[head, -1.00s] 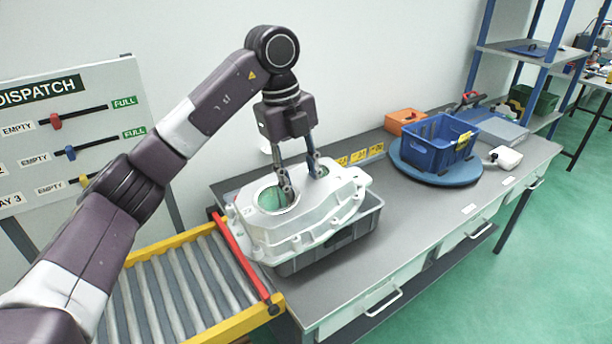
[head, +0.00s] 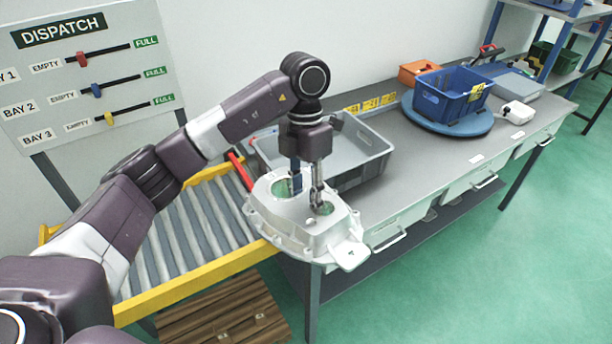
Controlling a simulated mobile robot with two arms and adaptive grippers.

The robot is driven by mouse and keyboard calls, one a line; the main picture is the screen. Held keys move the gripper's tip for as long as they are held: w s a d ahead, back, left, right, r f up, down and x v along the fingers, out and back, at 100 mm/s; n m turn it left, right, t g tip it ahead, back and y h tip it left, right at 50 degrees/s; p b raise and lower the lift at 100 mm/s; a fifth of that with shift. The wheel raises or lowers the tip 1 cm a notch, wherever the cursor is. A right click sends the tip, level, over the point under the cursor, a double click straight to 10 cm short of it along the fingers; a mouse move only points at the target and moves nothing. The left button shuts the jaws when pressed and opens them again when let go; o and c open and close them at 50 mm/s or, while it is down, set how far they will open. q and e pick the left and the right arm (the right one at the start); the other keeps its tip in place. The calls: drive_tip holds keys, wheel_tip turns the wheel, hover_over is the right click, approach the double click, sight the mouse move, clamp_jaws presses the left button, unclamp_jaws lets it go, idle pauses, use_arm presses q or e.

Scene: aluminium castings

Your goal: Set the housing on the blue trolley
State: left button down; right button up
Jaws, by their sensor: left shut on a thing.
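The housing (head: 290,217) is a white-grey aluminium casting with round openings showing green inside. My left gripper (head: 308,198) points down and is shut on the housing's upper part, between the openings. The housing hangs in front of the bench's front left corner, beside the roller conveyor, and covers part of both. My right gripper does not show. No blue trolley shows in the head view.
A grey tray (head: 372,167), empty in its visible part, stands on the bench (head: 425,162) behind the housing. A blue crate (head: 437,106) sits on a round blue turntable (head: 480,126). The roller conveyor (head: 190,240) lies left. A wooden pallet (head: 215,318) is on the floor. Green floor (head: 480,290) is clear at right.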

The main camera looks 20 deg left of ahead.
sight(308, 247)
use_arm(q)
drive_tip(key=s+d+f+m+t+y, duration=0.3)
drive_tip(key=s+f+m, duration=1.05)
drive_tip(key=m, duration=1.05)
drive_tip(key=s+a+f+m+b, duration=0.3)
drive_tip(key=s+f+m+b, duration=0.2)
drive_tip(key=f+b, duration=0.5)
drive_tip(key=shift+f+m+h, duration=0.3)
drive_tip(key=shift+f+m, duration=0.05)
drive_tip(key=shift+m, duration=0.15)
